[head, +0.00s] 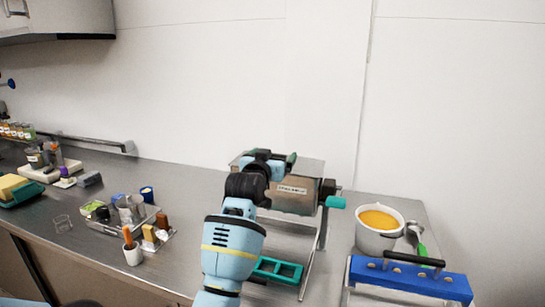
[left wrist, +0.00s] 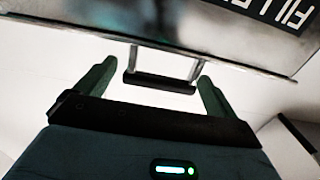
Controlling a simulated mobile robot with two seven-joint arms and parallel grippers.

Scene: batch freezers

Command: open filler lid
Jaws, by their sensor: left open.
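My left gripper (head: 290,158) is at the filler's top. Its open green fingers (left wrist: 156,74) stand on either side of the handle, apparently without gripping it. My right gripper is not in view.
A white pot (head: 376,240) of orange liquid and a blue holed rack (head: 408,281) stand right of the filler. A teal tray (head: 277,270) lies below it. A tray of small containers (head: 128,222) and a cup (head: 132,253) stand left. The wall is close behind.

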